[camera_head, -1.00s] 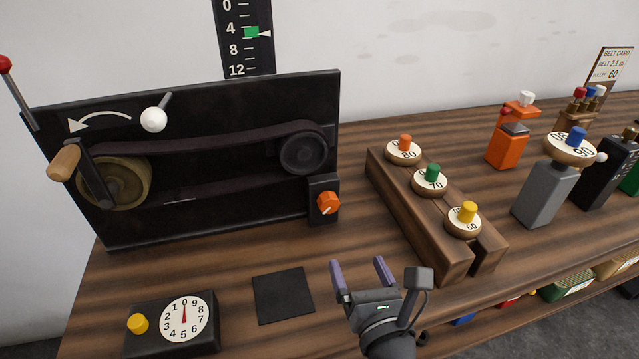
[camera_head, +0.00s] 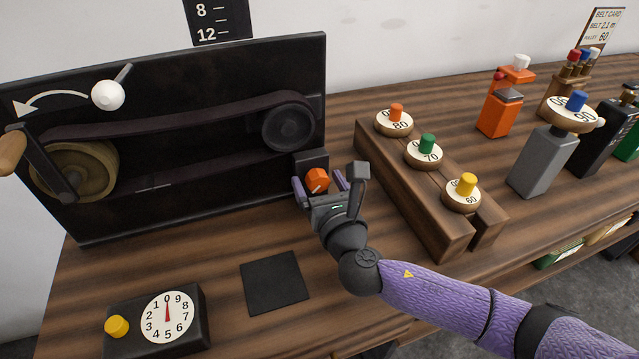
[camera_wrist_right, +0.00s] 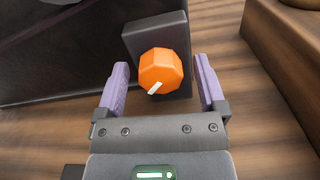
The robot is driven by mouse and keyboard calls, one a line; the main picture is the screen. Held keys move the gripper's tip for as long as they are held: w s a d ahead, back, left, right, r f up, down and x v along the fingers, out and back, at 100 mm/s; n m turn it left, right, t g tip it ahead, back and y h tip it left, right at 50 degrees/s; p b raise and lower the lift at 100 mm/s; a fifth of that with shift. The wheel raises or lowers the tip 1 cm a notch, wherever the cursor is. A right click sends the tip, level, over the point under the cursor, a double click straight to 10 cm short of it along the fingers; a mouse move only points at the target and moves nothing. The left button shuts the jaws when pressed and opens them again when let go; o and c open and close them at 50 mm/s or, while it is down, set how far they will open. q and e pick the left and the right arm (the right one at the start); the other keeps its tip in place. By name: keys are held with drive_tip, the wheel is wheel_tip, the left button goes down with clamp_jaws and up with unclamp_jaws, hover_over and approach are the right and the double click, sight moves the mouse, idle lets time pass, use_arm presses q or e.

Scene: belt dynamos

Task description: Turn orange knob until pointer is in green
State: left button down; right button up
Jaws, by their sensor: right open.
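The orange knob (camera_head: 317,180) sits on a small dark block at the lower right of the black belt panel (camera_head: 200,130). It has a white mark, which points down and left in the right wrist view (camera_wrist_right: 160,71). My right gripper (camera_head: 321,184) is open, with its purple fingers on either side of the knob. In the right wrist view the fingers (camera_wrist_right: 161,85) stand apart from the knob, with gaps on both sides. The scale (camera_head: 218,18) above the panel shows only its lower part, 8 and 12; its pointer and green zone are out of view. My left gripper is not in view.
A wooden rack (camera_head: 410,190) with numbered pulleys stands close right of my right gripper. A dial box (camera_head: 160,320) and a dark square mat (camera_head: 274,283) lie in front. Several bottle-like machines stand at the right.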

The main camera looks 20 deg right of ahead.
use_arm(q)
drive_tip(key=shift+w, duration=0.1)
use_arm(e)
drive_tip(key=shift+c, duration=0.3)
drive_tip(key=c, duration=0.5)
clamp_jaws()
drive_tip(key=m, duration=0.3)
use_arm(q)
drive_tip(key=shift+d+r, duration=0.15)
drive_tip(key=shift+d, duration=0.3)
